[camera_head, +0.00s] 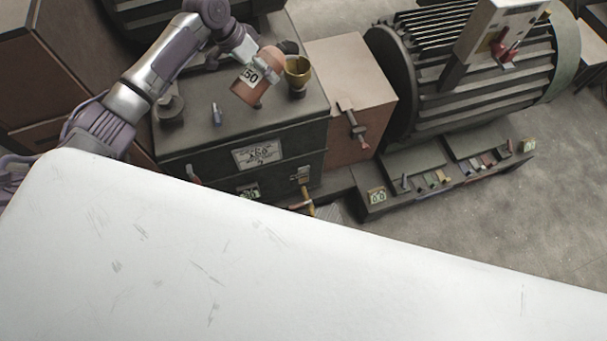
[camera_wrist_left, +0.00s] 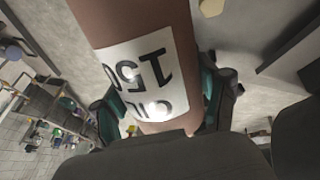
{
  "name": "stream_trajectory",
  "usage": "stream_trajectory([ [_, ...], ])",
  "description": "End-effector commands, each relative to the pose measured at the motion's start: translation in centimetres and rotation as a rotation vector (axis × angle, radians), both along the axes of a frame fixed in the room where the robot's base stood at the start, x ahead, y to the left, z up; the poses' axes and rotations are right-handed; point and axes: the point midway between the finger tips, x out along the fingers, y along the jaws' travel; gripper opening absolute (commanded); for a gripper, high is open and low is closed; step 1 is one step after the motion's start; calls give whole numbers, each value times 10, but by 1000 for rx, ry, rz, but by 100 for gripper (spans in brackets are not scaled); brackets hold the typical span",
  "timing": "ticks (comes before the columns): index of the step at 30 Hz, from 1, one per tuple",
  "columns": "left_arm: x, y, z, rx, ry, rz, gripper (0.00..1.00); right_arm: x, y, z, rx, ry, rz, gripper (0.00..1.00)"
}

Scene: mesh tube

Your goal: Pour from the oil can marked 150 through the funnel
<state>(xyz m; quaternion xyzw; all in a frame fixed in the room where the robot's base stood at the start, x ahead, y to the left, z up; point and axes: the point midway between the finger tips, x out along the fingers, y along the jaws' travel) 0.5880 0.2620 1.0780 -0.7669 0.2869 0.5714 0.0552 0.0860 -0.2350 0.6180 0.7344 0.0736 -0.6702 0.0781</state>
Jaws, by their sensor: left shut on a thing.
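The oil can (camera_head: 246,89) is copper-brown with a white label; "50" shows in the head view. In the left wrist view the can (camera_wrist_left: 125,22) has its full "150" and "OIL" label upside down. My left gripper (camera_wrist_left: 158,108) is shut around the can, with a teal-padded finger on each side. The can is held tilted above the dark gearbox-like housing. The brass funnel (camera_head: 298,68) stands upright on the housing top, just right of the can's upper end. The can's spout cannot be made out, and no flowing oil shows. My right gripper is not in view.
A pinkish box (camera_head: 350,75) with a valve and a large ribbed motor (camera_head: 440,70) stand to the right. Open floor (camera_head: 570,190) lies at far right.

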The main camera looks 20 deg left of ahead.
Motion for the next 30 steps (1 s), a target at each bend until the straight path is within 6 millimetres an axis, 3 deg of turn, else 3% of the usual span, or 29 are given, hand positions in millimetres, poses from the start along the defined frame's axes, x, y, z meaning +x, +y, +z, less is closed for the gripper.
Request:
stream_trajectory([
  [10, 0, 0, -1, -4, -8, 0, 32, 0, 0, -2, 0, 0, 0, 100],
  [22, -6, 3, -35, -101, -205, 1, 32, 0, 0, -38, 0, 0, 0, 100],
  [30, -7, 3, -37, -129, -266, 1, 32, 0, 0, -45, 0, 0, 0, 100],
])
